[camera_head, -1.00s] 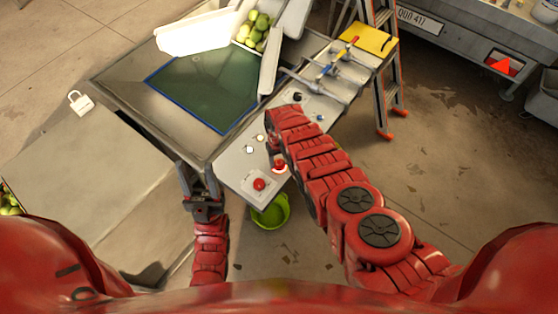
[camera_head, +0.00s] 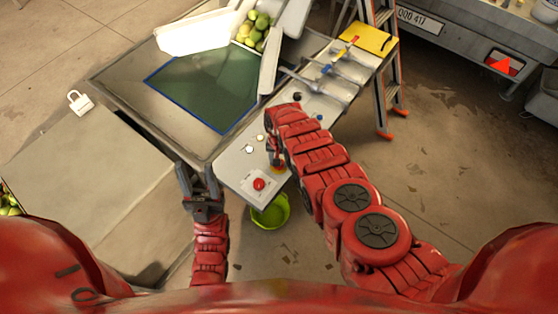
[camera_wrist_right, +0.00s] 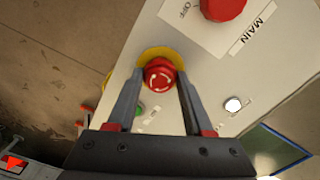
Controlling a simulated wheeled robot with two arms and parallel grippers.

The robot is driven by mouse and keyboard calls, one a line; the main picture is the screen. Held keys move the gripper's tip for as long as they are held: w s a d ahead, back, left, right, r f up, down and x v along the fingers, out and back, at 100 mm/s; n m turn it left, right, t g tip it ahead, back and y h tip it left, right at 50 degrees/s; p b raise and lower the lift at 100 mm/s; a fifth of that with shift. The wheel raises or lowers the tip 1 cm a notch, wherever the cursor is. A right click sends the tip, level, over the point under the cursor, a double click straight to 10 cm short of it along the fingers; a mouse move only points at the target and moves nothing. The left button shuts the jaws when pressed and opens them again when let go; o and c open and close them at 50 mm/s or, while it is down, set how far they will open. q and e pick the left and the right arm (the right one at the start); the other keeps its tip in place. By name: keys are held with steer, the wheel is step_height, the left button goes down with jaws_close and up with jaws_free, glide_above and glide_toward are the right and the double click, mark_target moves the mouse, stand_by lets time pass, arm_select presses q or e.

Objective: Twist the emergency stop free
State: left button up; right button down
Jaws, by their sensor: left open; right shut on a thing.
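The emergency stop (camera_wrist_right: 158,76) is a red mushroom button with white arrows on a yellow ring, set in the pale control panel (camera_wrist_right: 205,75). My right gripper (camera_wrist_right: 158,84) has a finger on each side of the red head and is shut on it. In the head view my right gripper (camera_head: 276,155) reaches down to the panel and mostly hides the button; a bit of yellow shows under it. My left gripper (camera_head: 198,172) is open and empty, left of the panel's near end.
A red MAIN switch (camera_head: 259,184) sits on the panel near the emergency stop; it also shows in the wrist view (camera_wrist_right: 222,6). A green button (camera_wrist_right: 139,108) and a white button (camera_wrist_right: 234,104) are close by. A green bucket (camera_head: 270,210) stands below the panel.

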steer(key=shift+m, duration=0.8)
steer(key=shift+c, duration=1.4)
jaws_free()
